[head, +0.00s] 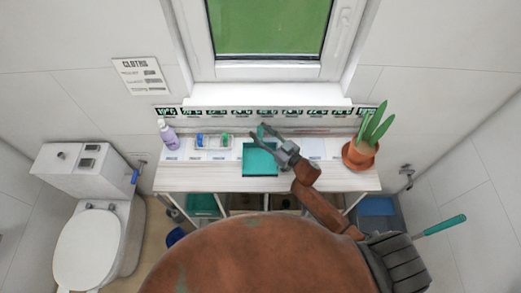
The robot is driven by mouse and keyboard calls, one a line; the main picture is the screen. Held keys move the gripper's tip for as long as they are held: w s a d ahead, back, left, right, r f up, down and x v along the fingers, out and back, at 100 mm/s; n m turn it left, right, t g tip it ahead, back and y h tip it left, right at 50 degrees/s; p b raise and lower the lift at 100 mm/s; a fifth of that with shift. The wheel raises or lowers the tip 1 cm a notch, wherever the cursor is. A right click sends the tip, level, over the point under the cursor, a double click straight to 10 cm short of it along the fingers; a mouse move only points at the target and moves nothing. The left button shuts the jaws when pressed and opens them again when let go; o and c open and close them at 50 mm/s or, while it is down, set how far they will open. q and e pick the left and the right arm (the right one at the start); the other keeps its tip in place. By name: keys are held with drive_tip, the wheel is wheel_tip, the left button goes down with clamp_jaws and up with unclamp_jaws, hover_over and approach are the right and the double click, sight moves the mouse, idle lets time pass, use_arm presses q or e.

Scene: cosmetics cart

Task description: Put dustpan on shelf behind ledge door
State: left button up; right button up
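The teal dustpan (260,162) lies on the white ledge top, near its middle below the window. My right gripper (257,131) reaches over its back end from the right. Its two grey fingers are spread apart, and a bit of teal, seemingly the dustpan's handle, shows between them. I cannot tell whether the fingers touch it. The white ledge (330,180) has open shelf spaces below its front edge, mostly hidden by my body. No door can be clearly made out. My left gripper is not in view.
A purple bottle (168,137) and a clear container (213,142) stand left on the ledge. A potted plant (359,153) stands at its right end. A toilet (90,245) is at left. A teal-handled tool (445,225) and a blue bin (376,206) are at right.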

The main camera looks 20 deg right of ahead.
drive_tip(key=shift+w+a, duration=0.15)
drive_tip(key=shift+w, duration=0.05)
drive_tip(key=shift+c, duration=0.2)
clamp_jaws()
idle(0.4)
